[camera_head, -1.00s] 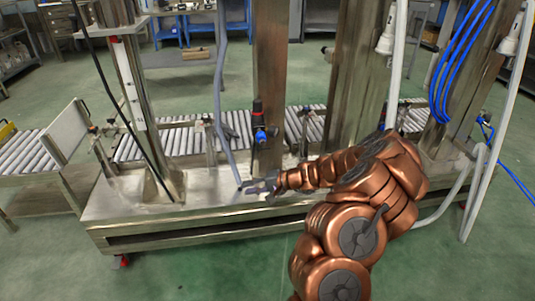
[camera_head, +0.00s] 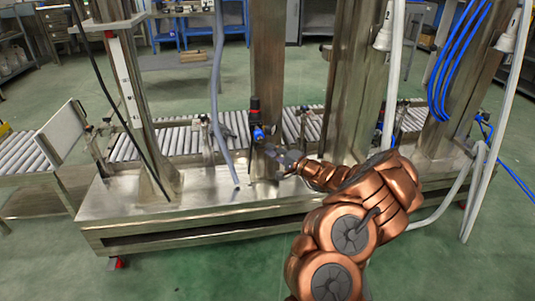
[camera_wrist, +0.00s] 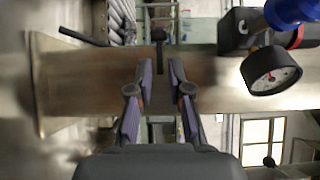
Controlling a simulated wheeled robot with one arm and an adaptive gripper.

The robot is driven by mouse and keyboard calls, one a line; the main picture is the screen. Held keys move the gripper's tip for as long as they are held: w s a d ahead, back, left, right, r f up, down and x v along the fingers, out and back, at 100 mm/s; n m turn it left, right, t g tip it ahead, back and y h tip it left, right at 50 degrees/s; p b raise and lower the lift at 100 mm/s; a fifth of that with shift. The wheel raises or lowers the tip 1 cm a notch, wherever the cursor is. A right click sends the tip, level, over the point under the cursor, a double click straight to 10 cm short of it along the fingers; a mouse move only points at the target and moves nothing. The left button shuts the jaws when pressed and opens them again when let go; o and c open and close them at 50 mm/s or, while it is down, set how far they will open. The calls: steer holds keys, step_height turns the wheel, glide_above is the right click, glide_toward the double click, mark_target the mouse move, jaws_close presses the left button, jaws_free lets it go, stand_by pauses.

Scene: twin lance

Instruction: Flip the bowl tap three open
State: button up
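A regulator unit with a blue bowl (camera_head: 258,134) is fixed to the brown metal post, and it also shows at the top right of the wrist view (camera_wrist: 290,12). A round black gauge (camera_wrist: 272,71) sits beside it. A small dark T-shaped handle (camera_wrist: 158,36) shows ahead of my fingertips; I cannot tell for sure whether it is the tap. My gripper (camera_head: 274,150) is just below and right of the blue bowl in the head view. In the wrist view its fingers (camera_wrist: 160,68) stand apart with nothing between them, and the gap is narrow.
The brown post (camera_head: 268,70) rises from a metal base (camera_head: 210,205). A grey hose (camera_head: 217,90) hangs left of it. A roller conveyor (camera_head: 160,143) runs behind. A black lever (camera_wrist: 84,37) shows in the wrist view. The green floor in front is clear.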

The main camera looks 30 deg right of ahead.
steer(key=shift+x, duration=0.8)
steer(key=shift+c, duration=0.2)
jaws_close()
